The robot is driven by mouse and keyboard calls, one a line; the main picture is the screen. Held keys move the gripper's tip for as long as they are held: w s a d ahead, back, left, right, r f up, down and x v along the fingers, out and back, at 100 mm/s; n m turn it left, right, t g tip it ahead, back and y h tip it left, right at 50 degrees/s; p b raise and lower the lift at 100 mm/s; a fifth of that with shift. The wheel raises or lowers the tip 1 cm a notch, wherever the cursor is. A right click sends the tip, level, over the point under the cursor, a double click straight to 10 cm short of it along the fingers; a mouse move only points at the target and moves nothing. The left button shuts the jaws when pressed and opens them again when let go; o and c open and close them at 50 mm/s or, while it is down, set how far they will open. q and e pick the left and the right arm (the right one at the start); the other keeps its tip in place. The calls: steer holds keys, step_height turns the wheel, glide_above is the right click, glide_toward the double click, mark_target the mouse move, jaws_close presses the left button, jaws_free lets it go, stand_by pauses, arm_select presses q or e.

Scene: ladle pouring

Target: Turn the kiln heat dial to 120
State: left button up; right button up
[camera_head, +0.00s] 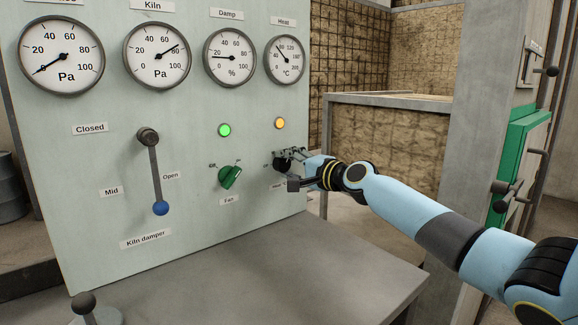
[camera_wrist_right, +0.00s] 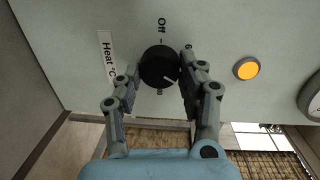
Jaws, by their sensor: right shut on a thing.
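The heat dial is a round black knob (camera_wrist_right: 158,62) on the pale green panel, with a white pointer line on its lower right part in the right wrist view. "Off" is printed beside it, and other marks are partly hidden by the fingers. My right gripper (camera_wrist_right: 157,84) is shut on the dial, one finger on each side. In the head view the right gripper (camera_head: 287,161) reaches the panel's lower right and mostly covers the dial. The Heat gauge (camera_head: 285,60) is above, its needle pointing to the upper left, near 80. My left gripper is not in view.
An orange lamp (camera_head: 280,123) is lit above the dial. To the left are a green fan knob (camera_head: 230,176), a green lamp (camera_head: 224,130) and the kiln damper lever (camera_head: 155,175) with a blue end. A grey table (camera_head: 320,265) lies below the panel.

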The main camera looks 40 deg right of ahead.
steer(key=o, duration=1.2)
steer(key=shift+c, duration=0.2)
steer(key=s, duration=0.7)
steer(key=shift+s+d+r, duration=0.2)
steer(key=shift+d+r, duration=0.05)
steer(key=shift+d, duration=0.2)
